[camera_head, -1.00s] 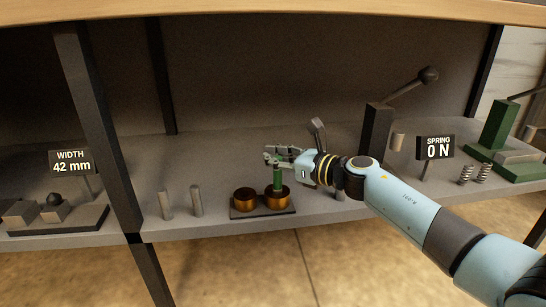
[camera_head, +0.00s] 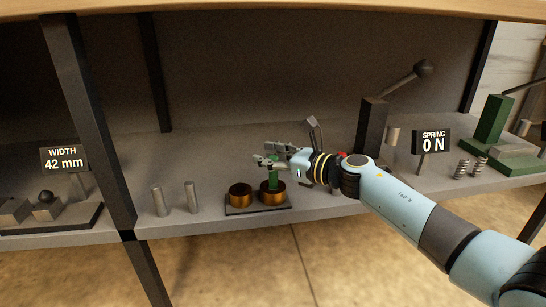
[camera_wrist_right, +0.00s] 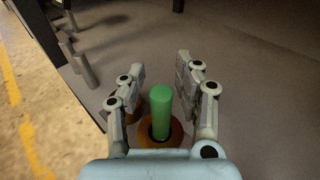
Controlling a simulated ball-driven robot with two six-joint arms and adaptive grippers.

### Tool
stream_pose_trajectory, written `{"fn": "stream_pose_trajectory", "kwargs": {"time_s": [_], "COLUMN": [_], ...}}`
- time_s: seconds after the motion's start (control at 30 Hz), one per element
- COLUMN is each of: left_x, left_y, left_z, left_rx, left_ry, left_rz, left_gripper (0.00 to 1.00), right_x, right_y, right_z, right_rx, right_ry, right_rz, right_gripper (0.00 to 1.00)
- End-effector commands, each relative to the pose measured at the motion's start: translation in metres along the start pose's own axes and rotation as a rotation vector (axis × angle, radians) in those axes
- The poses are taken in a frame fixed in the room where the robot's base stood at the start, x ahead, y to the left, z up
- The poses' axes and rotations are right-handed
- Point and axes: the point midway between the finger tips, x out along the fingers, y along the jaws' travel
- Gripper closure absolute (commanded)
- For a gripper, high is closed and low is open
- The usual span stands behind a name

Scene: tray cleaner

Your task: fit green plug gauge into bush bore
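The green plug gauge (camera_head: 272,181) stands upright with its lower end inside the bore of the right-hand copper-coloured bush (camera_head: 272,198). In the right wrist view the green plug gauge (camera_wrist_right: 161,112) rises from the bush (camera_wrist_right: 174,136), its lower end hidden in the bore. My right gripper (camera_head: 264,155) is above the bush at the plug's upper part. In the right wrist view my right gripper (camera_wrist_right: 160,78) is open, with a finger on each side of the plug and clear gaps between. My left gripper is not in view.
A second copper-coloured bush (camera_head: 240,195) stands to the left on the same dark plate (camera_head: 257,211). Two grey pins (camera_head: 158,201) stand further left. A dark lever stand (camera_head: 372,128) and a spring sign (camera_head: 431,142) are to the right. The shelf's front edge is close to the plate.

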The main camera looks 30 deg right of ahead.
Motion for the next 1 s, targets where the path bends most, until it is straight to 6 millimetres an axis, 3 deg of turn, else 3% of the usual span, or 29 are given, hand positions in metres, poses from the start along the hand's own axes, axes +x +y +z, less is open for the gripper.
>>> {"fn": "stream_pose_trajectory", "kwargs": {"time_s": [0.17,0.4,0.6,1.0], "left_x": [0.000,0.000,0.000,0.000], "left_y": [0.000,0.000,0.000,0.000], "left_z": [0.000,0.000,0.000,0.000], "left_rx": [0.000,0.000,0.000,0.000], "left_ry": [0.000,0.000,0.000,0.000], "left_rz": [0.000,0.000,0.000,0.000], "left_gripper": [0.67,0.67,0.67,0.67], "right_x": [-0.020,-0.074,-0.108,-0.119], "right_y": [-0.001,0.000,0.000,0.000], "right_z": [-0.002,-0.002,-0.001,0.000], "right_rx": [-0.002,-0.004,-0.002,-0.001], "right_ry": [0.003,0.005,0.002,-0.001], "right_rz": [-0.001,0.001,0.001,0.000], "right_gripper": [0.67,0.67,0.67,0.67]}}
